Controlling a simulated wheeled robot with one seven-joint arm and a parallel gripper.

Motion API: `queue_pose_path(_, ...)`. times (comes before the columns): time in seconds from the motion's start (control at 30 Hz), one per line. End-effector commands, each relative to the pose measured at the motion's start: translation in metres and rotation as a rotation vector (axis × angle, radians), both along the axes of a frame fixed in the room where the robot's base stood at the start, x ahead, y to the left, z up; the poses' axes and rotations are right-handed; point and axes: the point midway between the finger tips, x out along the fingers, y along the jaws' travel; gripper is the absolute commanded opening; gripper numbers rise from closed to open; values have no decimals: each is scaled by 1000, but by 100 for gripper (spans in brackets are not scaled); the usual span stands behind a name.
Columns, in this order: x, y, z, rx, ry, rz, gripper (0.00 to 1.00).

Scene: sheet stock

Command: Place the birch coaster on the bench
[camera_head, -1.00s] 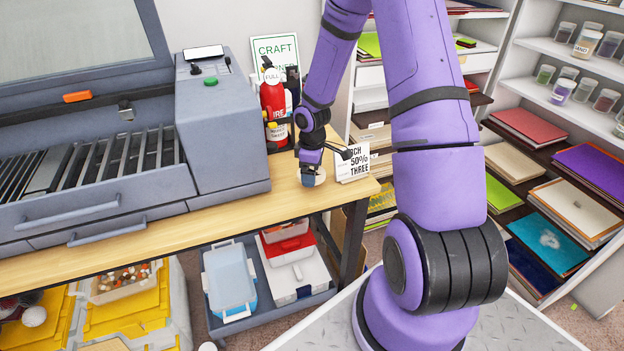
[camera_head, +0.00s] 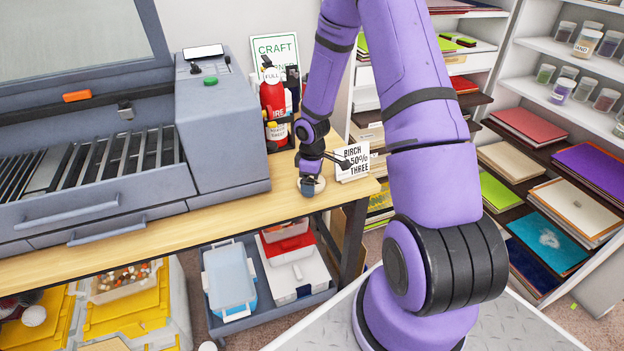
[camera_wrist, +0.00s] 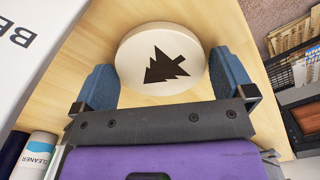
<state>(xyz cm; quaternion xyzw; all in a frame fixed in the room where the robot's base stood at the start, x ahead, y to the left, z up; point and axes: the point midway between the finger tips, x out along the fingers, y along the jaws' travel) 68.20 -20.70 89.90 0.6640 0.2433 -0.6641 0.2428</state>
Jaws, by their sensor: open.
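The birch coaster (camera_wrist: 162,60) is a pale round disc with a dark tree shape on it. In the wrist view it lies flat on the wooden bench (camera_wrist: 100,42), just ahead of and between the fingertips of my gripper (camera_wrist: 165,85). The blue-grey fingers are spread apart and empty, one to each side of the disc's near edge. In the head view my gripper (camera_head: 309,188) is low over the right end of the bench (camera_head: 235,221), and the coaster (camera_head: 319,184) shows only partly beneath it.
A large grey machine (camera_head: 222,130) fills the bench to the left. The bench front between is clear.

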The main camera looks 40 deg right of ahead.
Motion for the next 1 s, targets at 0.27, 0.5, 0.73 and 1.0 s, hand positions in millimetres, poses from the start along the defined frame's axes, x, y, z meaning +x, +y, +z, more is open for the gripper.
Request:
queue_pose_path(0.27,1,-1,34,-1,-5,-3,100)
queue_pose_path(0.5,1,-1,81,-2,-4,-2,100)
queue_pose_path(0.73,0,-1,112,-1,-2,-1,100)
queue_pose_path(1.0,-3,4,139,-24,-9,-18,100)
